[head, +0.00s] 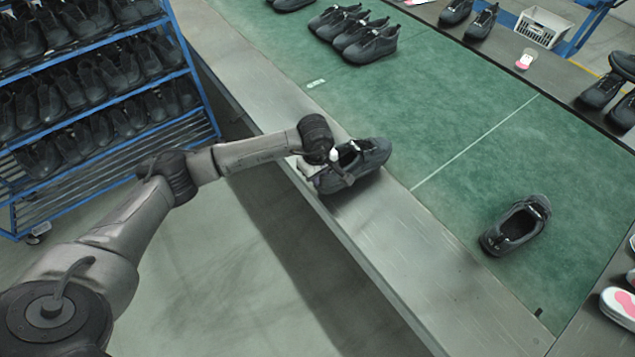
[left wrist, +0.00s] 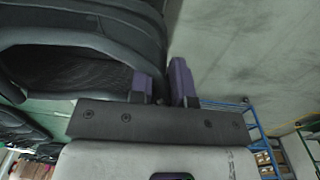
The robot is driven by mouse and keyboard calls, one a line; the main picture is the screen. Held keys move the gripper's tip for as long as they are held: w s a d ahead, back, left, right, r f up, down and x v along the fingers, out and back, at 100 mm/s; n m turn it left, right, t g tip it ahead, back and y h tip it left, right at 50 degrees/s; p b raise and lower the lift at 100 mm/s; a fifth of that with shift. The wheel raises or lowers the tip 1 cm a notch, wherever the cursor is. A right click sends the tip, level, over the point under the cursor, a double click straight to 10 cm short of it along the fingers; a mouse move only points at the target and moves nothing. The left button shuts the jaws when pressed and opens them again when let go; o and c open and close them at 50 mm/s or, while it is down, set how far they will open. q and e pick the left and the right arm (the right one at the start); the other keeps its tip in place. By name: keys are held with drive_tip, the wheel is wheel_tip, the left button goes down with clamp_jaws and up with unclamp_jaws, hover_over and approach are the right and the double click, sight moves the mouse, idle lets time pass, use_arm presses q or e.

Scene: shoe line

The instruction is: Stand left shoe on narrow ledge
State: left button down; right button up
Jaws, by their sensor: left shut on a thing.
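A dark grey shoe (head: 372,156) is at the metal ledge (head: 408,232) along the near side of the green belt. Its toe points right, and its sole looks close to the ledge; I cannot tell if it touches. My left gripper (head: 338,170) is shut on the rear part of this shoe. In the left wrist view the shoe (left wrist: 75,40) fills the upper left, and my purple-grey fingers (left wrist: 162,85) are at the edge of its opening. The exact grip is partly hidden. My right gripper is not in view.
Another dark shoe (head: 516,226) stands on the green belt (head: 450,130), right of a white line. Several shoes (head: 358,36) stand at the belt's far end. A blue rack (head: 95,95) full of shoes is at the left. The ledge's lower right stretch is clear.

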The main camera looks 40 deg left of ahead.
use_arm(q)
drive_tip(key=shift+f+b, duration=0.3)
drive_tip(key=shift+f, duration=1.7)
drive_tip(key=shift+a, duration=0.1)
drive_tip(key=shift+f, duration=0.1)
drive_tip(key=c, duration=1.5)
unclamp_jaws()
drive_tip(key=shift+f, duration=0.15)
drive_tip(key=shift+c, duration=0.2)
drive_tip(key=o, duration=0.5)
drive_tip(key=shift+c, duration=0.2)
drive_tip(key=shift+r, duration=0.35)
drive_tip(key=r+p, duration=0.1)
drive_tip(key=r, duration=1)
drive_tip(key=shift+s, duration=0.2)
drive_tip(key=shift+r+p, duration=0.3)
drive_tip(key=shift+r, duration=0.05)
